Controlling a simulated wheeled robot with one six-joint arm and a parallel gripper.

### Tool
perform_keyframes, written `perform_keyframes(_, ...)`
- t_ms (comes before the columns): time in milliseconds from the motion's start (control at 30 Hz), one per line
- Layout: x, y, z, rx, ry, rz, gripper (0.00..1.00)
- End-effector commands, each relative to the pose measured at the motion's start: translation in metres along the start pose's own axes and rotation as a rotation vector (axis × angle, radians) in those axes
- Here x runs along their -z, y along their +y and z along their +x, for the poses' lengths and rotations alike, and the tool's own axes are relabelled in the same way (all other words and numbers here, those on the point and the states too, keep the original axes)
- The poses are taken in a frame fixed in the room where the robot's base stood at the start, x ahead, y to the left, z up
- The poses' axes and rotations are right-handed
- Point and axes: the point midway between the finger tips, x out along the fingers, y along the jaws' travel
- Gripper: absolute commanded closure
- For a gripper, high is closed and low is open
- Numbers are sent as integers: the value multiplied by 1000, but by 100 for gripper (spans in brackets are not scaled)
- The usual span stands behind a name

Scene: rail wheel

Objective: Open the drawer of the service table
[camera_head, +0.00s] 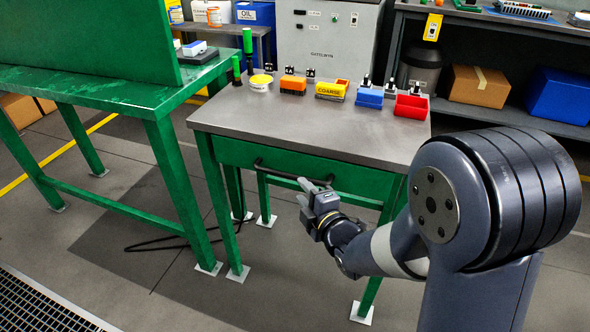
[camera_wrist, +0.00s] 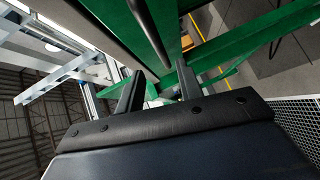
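The service table (camera_head: 300,122) has a grey top and green legs. Its green drawer (camera_head: 232,152) appears closed under the top, and the drawer front also shows in the wrist view (camera_wrist: 128,22). A long black bar handle (camera_head: 285,174) runs across the drawer front; a dark bar that looks like it shows at the top of the wrist view (camera_wrist: 170,22). My gripper (camera_head: 304,192) is just in front of the handle's right part. In the wrist view my gripper (camera_wrist: 160,74) has its fingers apart with nothing gripped between them. Contact with the handle cannot be told.
A green workbench (camera_head: 120,92) stands close on the left. A black cable (camera_head: 160,245) lies on the floor. Floor in front of the table is clear.

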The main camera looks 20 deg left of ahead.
Motion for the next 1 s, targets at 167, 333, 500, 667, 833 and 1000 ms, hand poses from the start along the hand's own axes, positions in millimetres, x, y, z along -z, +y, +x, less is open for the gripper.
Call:
perform_keyframes(167, 0, -1, 34, 1, 0, 1, 65)
perform_keyframes(333, 0, -1, 63, 1, -1, 2, 65)
perform_keyframes(500, -1, -1, 82, 2, -2, 3, 65)
perform_keyframes(667, -1, -1, 90, 1, -2, 3, 65)
perform_keyframes(833, -1, -1, 91, 2, -3, 3, 65)
perform_keyframes(1000, -1, -1, 91, 2, -3, 3, 71)
